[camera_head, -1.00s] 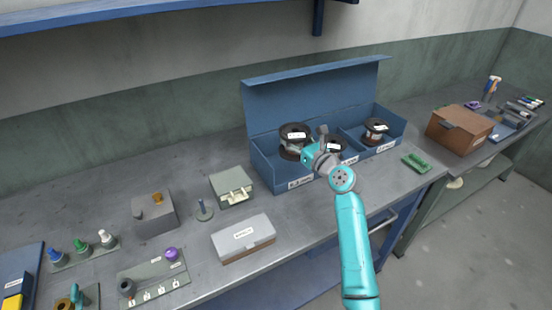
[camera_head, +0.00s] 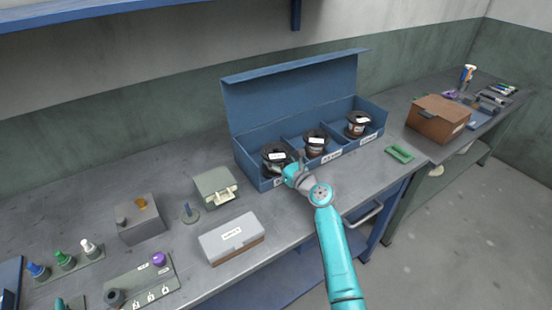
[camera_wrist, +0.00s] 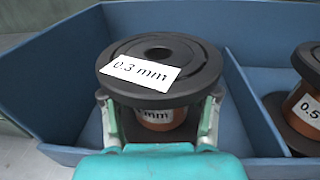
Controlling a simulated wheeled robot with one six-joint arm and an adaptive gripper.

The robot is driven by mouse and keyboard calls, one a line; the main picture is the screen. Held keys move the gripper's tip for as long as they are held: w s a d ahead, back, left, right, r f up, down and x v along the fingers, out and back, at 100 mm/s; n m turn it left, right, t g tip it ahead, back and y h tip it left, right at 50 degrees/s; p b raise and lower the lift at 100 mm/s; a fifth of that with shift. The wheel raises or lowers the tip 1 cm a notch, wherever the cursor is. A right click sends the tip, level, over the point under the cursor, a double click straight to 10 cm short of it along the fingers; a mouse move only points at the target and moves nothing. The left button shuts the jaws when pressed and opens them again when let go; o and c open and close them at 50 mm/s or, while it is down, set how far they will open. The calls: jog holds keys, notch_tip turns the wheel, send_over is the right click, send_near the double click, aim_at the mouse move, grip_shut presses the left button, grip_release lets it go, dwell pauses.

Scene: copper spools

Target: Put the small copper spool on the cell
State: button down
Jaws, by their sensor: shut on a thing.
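A black-flanged copper spool labelled 0.3 mm (camera_wrist: 160,50) stands upright in or just over the left compartment of the blue bin (camera_wrist: 255,95). The same spool (camera_head: 268,155) shows at the bin's left end in the head view. My gripper (camera_wrist: 160,118) is shut on it, one finger on each side below the top flange. In the head view my gripper (camera_head: 288,172) is at the front of that compartment. Whether the spool's bottom touches the floor is hidden. I cannot tell which thing is the cell; the bin has three compartments.
A middle spool (camera_head: 316,143) and a right spool (camera_head: 358,124) sit in the other compartments. The bin has a raised back lid (camera_head: 295,90). Left on the bench are a green-grey case (camera_head: 214,186), a post (camera_head: 189,212), a grey box (camera_head: 140,225) and a lidded box (camera_head: 231,238).

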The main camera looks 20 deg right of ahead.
dwell(0.3)
jog(key=shift+c, duration=1.4)
grip_release()
jog(key=shift+f, duration=0.15)
jog(key=shift+s+d, duration=0.1)
jog(key=shift+s, duration=0.05)
jog(key=v, duration=1.1)
jog(key=shift+s, duration=0.35)
jog(key=shift+s+d, duration=0.1)
